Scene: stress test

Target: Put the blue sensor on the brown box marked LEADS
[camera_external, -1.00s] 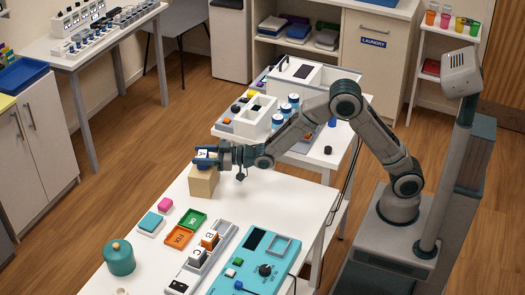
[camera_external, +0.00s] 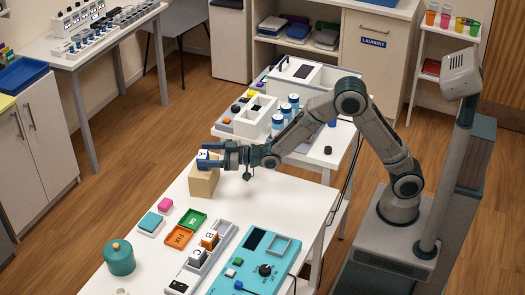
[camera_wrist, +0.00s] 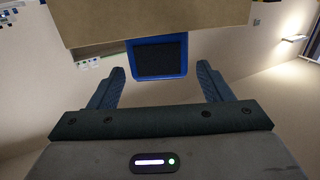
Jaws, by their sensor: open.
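The blue sensor (camera_external: 203,155), with a white face, sits on top of the brown box (camera_external: 204,183) at the far-left end of the white table. No LEADS marking is readable on the box. In the wrist view the sensor (camera_wrist: 158,57) shows as a blue-rimmed dark square against the brown box (camera_wrist: 160,20). My gripper (camera_external: 222,155) is level with the sensor, just to its right. In the wrist view its two fingers (camera_wrist: 160,75) are open, one on each side of the sensor, with a gap on both sides.
On the same table are a pink block (camera_external: 165,204), a teal block (camera_external: 150,222), green (camera_external: 194,219) and orange (camera_external: 178,238) trays, a teal jar (camera_external: 119,258) and a blue panel (camera_external: 255,265). Another table with white trays (camera_external: 249,117) and blue-and-white cylinders stands behind my arm.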

